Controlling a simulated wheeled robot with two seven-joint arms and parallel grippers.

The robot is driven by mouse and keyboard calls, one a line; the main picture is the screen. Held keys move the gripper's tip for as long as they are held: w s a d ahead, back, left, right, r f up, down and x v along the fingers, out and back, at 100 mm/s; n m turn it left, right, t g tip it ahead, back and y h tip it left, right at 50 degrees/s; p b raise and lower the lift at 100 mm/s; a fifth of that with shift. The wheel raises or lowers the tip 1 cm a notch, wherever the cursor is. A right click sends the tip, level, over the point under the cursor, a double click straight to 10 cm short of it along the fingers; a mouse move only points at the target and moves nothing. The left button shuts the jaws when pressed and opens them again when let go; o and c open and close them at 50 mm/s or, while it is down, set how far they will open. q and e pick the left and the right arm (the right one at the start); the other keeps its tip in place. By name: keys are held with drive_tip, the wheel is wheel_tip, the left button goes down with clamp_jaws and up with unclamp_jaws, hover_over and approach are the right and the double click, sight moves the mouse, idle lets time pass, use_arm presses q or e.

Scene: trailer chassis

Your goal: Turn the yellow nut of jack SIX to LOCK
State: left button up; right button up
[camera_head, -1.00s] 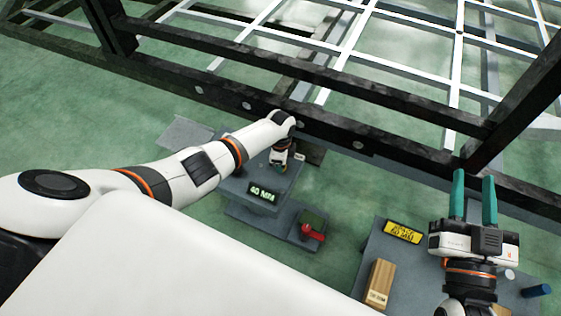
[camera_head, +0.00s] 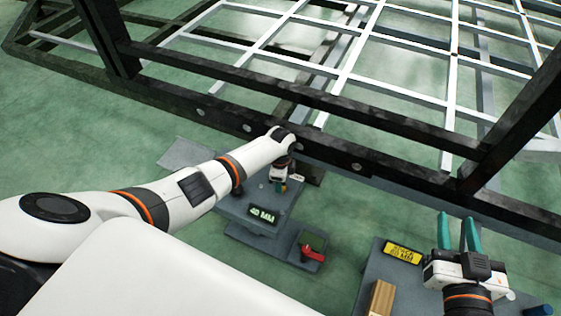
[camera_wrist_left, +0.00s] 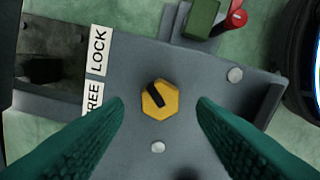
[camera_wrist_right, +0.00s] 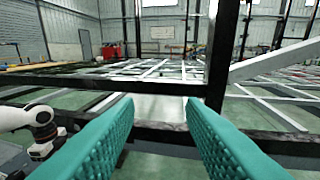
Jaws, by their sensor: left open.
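The yellow hex nut (camera_wrist_left: 160,100) sits on a grey plate in the left wrist view, with a black bar across its top pointing up-left. The LOCK label (camera_wrist_left: 98,50) and the partly hidden FREE label (camera_wrist_left: 93,98) are left of it. My left gripper (camera_wrist_left: 160,110) is open, its green fingers on either side of the nut and apart from it. In the head view my left gripper (camera_head: 279,184) is small above the jack plate by the 40 MM sign (camera_head: 263,215). My right gripper (camera_head: 471,235) is open and empty above the right-hand table. No jack number is readable.
A red lever (camera_head: 313,253) with a green block stands in front of the jack. The dark trailer beam (camera_head: 330,170) runs just behind it. The right table holds a yellow sign (camera_head: 403,252), a wooden block (camera_head: 381,298) and a blue cylinder (camera_head: 543,310).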

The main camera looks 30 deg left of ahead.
use_arm(q)
wheel_tip(320, 180, up, 5)
drive_tip(key=shift+f+p, duration=0.1)
drive_tip(key=shift+p, duration=1)
wheel_tip(320, 180, up, 5)
drive_tip(key=shift+f+p, duration=0.15)
drive_tip(key=shift+p, duration=0.8)
use_arm(e)
drive_tip(key=s+d+f+g+h, duration=0.1)
drive_tip(key=s+d+f+g, duration=0.1)
drive_tip(key=s+f+g, duration=0.3)
drive_tip(key=s+d+f+g+h, duration=0.2)
drive_tip(key=s+d+f+g, duration=0.1)
drive_tip(key=s+f+g, duration=0.3)
drive_tip(key=shift+s+d+f+m+g, duration=0.3)
drive_tip(key=shift+s+g, duration=0.2)
drive_tip(key=shift+s, duration=0.6)
